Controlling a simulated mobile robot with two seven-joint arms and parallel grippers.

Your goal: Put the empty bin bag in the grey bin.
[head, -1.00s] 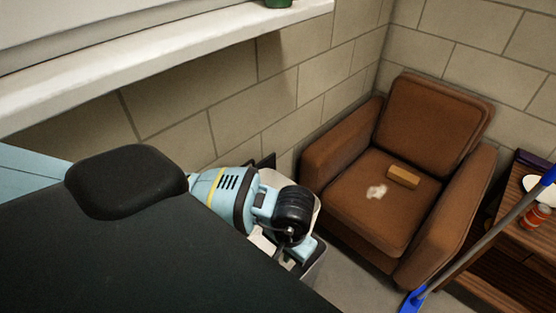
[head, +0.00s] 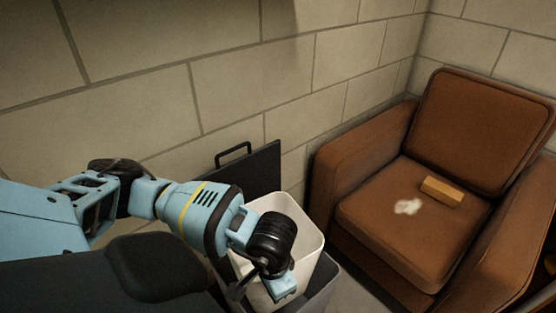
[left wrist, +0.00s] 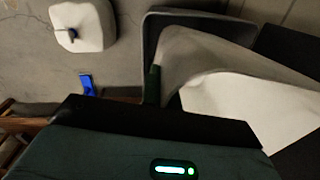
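The grey bin (head: 322,288) stands on the floor below my left arm in the head view; its dark rim also shows in the left wrist view (left wrist: 150,32). The white, open-topped bin bag (head: 308,244) stands up out of the bin, box-shaped, with its lower part hidden by the bin wall. In the left wrist view the bag (left wrist: 205,58) spreads pale over the bin's mouth. My left gripper (head: 262,287) points down at the bag's near side, overlapping it; its fingertips are too obscured to tell if they hold it. My right gripper is not in view.
A dark panel with a handle (head: 262,172) stands behind the bin against the block wall. A brown armchair (head: 400,235) is close on the right, with a tan block (head: 441,191) and white scrap (head: 408,206) on its seat. The left wrist view shows a white bundle (left wrist: 92,28) on the floor.

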